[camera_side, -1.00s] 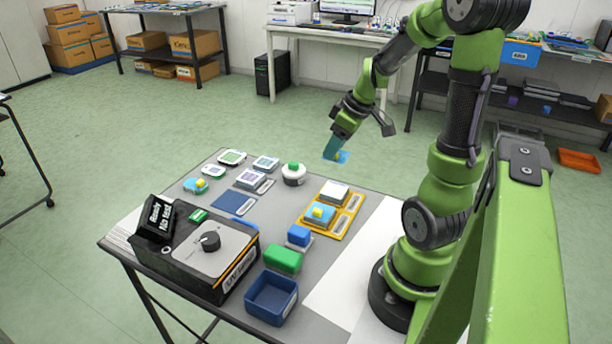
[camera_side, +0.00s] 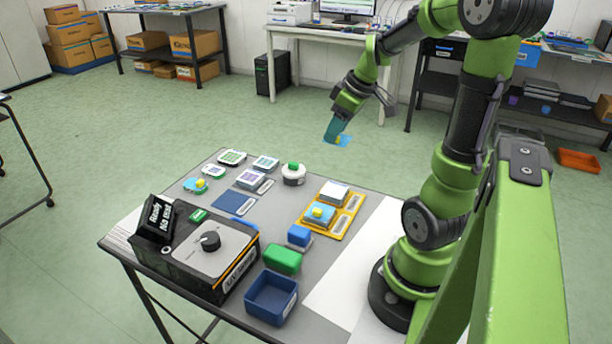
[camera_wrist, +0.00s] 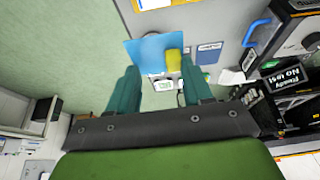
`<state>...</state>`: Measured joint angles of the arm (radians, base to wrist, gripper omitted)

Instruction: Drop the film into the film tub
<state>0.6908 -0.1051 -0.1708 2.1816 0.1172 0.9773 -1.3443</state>
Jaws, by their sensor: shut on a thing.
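My gripper (camera_side: 334,133) is shut on the film, a thin light-blue sheet (camera_side: 344,140) with a yellow tab, and holds it in the air beyond the table's far edge in the side view. In the wrist view the film (camera_wrist: 150,52) and its yellow tab (camera_wrist: 174,60) show between and beyond the teal fingers (camera_wrist: 160,88). A dark-blue open tub (camera_side: 272,318), which looks like the film tub, stands at the table's near edge, well away from my gripper. Its visible inside looks empty.
A black box with a knob (camera_side: 208,262) stands left of the tub, and a green block (camera_side: 283,258) sits behind it. A yellow tray (camera_side: 346,226) holds small pieces, one light blue with a yellow knob. Several small pads and a white round jar (camera_side: 293,177) stand farther back.

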